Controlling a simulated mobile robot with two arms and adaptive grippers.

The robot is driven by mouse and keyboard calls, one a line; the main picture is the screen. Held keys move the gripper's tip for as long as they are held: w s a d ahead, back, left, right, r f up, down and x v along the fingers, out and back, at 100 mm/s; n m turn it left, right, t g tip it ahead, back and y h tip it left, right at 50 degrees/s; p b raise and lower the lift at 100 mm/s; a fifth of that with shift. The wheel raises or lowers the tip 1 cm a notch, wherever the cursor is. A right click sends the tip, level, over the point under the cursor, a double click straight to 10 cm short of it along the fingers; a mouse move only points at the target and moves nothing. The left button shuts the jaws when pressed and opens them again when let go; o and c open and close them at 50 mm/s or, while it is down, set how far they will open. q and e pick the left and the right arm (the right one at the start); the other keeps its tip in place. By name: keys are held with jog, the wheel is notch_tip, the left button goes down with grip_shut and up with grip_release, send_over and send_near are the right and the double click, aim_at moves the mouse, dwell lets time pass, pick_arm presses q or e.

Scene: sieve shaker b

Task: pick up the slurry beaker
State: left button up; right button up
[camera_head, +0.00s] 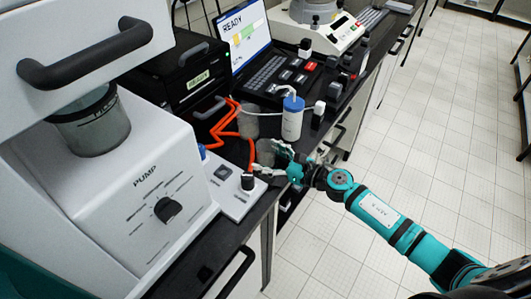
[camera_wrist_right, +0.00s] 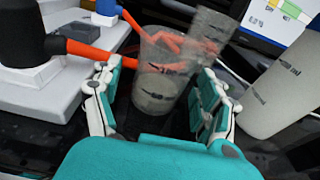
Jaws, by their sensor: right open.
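A clear, greyish beaker (camera_wrist_right: 158,92) stands between the spread fingers of my right gripper (camera_wrist_right: 160,95) in the wrist view. In the head view this beaker (camera_head: 266,152) is partly hidden by the gripper (camera_head: 268,162) at the bench's front edge. The gripper is open, with fingers on both sides; I cannot tell whether they touch the glass. A second similar beaker (camera_wrist_right: 213,34) stands just behind it, also visible in the head view (camera_head: 248,121). No readable label tells which one is the slurry beaker. My left gripper is not in view.
A white bottle with a blue cap (camera_head: 292,119) stands close to the right of the beakers. Orange tubing (camera_head: 228,122) runs beside them. The white pump unit (camera_head: 150,190) is at left, a laptop (camera_head: 243,35) behind. Open floor (camera_head: 420,150) lies right.

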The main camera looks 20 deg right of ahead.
jog(key=shift+s+d, duration=0.1)
jog(key=shift+c, duration=1.2)
jog(key=c, duration=1)
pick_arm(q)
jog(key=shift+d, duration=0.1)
pick_arm(e)
jog(key=shift+r, duration=0.15)
